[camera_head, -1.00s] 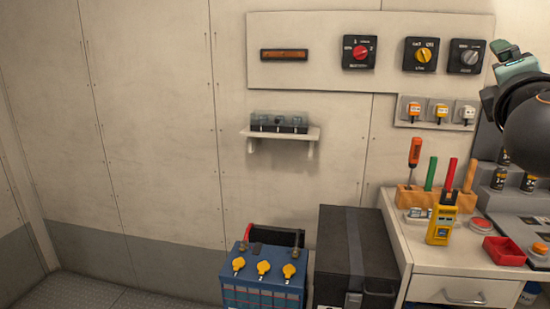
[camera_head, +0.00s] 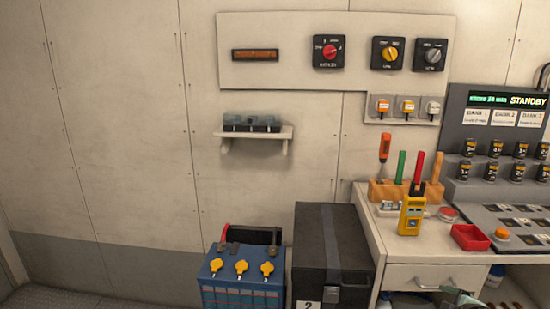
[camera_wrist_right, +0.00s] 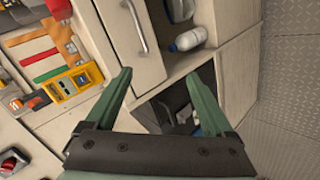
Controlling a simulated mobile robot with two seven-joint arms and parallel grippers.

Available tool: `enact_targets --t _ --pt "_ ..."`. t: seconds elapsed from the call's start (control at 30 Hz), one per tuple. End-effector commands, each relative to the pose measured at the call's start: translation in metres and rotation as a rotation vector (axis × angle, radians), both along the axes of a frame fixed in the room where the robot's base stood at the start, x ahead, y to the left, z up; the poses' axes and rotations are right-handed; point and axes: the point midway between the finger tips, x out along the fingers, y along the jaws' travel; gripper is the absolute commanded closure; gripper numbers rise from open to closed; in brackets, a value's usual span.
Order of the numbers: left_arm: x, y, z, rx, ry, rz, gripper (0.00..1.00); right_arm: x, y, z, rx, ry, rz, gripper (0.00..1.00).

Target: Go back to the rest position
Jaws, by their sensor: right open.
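My right gripper (camera_wrist_right: 157,76) is open in the right wrist view, with two green fingers apart and nothing between them. Behind the fingers are the lower cabinet front and an open shelf space with a white bottle (camera_wrist_right: 188,40). In the head view, a small green part of what looks like my right gripper (camera_head: 458,298) shows at the bottom edge, in front of the cabinet below the drawer (camera_head: 430,275). My left gripper is not in view.
A workbench (camera_head: 372,215) at right holds a yellow meter (camera_head: 411,215), a red tray (camera_head: 470,237) and a tool block (camera_head: 383,190). A black case (camera_head: 320,250) and a blue battery (camera_head: 240,290) stand beside it. The floor (camera_wrist_right: 295,70) at right in the wrist view is clear.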

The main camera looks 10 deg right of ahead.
Motion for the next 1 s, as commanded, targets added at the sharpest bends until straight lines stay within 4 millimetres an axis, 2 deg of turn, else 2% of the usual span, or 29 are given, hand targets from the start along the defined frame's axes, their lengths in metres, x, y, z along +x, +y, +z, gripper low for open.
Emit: enact_targets --t 0.03,0.1,0.17,0.2,0.3,0.43,0.6,0.8,0.83,1.0 --pt "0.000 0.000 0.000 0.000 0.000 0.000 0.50 -0.014 0.017 -0.035 0.087 0.020 -0.012 0.13" --pt "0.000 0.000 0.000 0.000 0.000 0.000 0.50 -0.030 0.042 -0.072 0.188 0.036 -0.022 0.13" --pt "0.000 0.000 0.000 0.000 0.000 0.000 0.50 -0.044 0.066 -0.100 0.276 0.046 -0.033 0.13" --pt "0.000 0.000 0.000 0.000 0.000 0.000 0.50 -0.055 0.084 -0.118 0.335 0.054 -0.040 0.13" --pt "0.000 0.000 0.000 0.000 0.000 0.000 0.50 -0.079 0.133 -0.154 0.483 0.065 -0.064 0.13" --pt "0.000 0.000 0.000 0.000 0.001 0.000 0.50 -0.105 0.198 -0.183 0.660 0.071 -0.100 0.13" --pt "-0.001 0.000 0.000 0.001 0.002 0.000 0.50 -0.127 0.269 -0.196 0.845 0.061 -0.142 0.13" --pt "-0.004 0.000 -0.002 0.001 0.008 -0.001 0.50 -0.142 0.338 -0.192 1.026 0.039 -0.195 0.13" --pt "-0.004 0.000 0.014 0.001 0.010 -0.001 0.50 -0.142 0.330 -0.178 1.007 0.036 -0.194 0.13" --pt "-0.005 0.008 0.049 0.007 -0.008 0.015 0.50 -0.145 0.319 -0.150 0.993 0.027 -0.209 0.13"
